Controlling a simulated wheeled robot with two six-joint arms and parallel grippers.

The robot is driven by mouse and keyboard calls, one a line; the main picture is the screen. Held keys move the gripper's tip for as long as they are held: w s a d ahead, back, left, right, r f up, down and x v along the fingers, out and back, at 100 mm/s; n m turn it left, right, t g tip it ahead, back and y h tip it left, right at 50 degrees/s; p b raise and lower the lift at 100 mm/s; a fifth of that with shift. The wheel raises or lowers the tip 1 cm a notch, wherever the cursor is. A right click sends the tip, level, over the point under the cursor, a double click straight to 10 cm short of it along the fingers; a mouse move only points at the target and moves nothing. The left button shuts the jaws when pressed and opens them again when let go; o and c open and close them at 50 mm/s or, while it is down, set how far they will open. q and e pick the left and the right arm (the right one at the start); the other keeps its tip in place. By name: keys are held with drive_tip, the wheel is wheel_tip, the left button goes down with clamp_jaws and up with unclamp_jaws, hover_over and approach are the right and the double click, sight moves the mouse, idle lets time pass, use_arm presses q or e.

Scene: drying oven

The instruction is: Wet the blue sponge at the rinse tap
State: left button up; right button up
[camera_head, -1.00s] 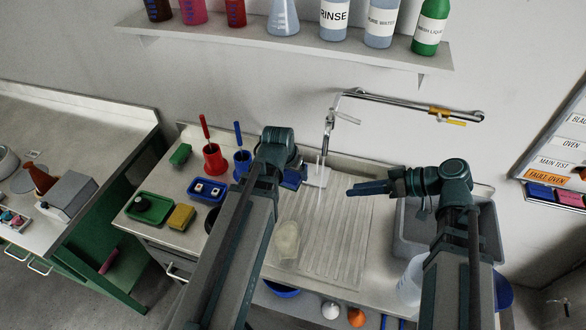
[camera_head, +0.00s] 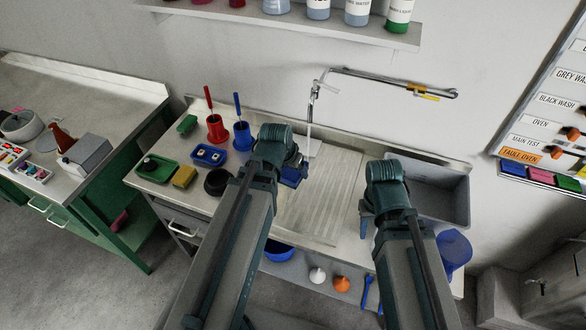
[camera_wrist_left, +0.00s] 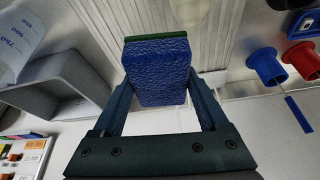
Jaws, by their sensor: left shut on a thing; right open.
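The blue sponge (camera_wrist_left: 158,72), with a green layer on one face, is held between the fingers of my left gripper (camera_wrist_left: 158,88) in the left wrist view. In the head view my left gripper (camera_head: 294,172) is at the left side of the ribbed drainboard (camera_head: 325,195), just left of and below the rinse tap (camera_head: 314,92). My right gripper (camera_head: 367,218) is open and empty, pointing down near the drainboard's right edge.
A grey sink basin (camera_head: 440,192) lies right of the drainboard. Left of my left arm are a red holder (camera_head: 216,131), a blue holder (camera_head: 242,138), a blue tray (camera_head: 208,155), a green tray (camera_head: 155,170) and a yellow sponge (camera_head: 184,177). A shelf (camera_head: 290,26) of bottles hangs above.

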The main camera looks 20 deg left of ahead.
use_arm(q)
drive_tip(key=shift+w, duration=0.15)
drive_tip(key=w+f+b, duration=0.2)
drive_tip(key=w, duration=1.1)
drive_tip(key=shift+w+a+f+b, duration=0.35)
drive_tip(key=shift+w+f+b, duration=0.05)
idle(0.6)
drive_tip(key=s, duration=0.8)
drive_tip(key=shift+d, duration=0.15)
idle(0.4)
drive_tip(key=shift+s, duration=0.1)
idle(1.1)
drive_tip(key=shift+s+d+r+p, duration=0.1)
drive_tip(key=shift+s+r+p, duration=0.95)
drive_tip(key=shift+s, duration=0.2)
drive_tip(key=shift+s+d+r+p, duration=0.1)
drive_tip(key=shift+s+r+p, duration=0.9)
drive_tip(key=shift+s, duration=0.25)
drive_tip(key=shift+w, duration=0.1)
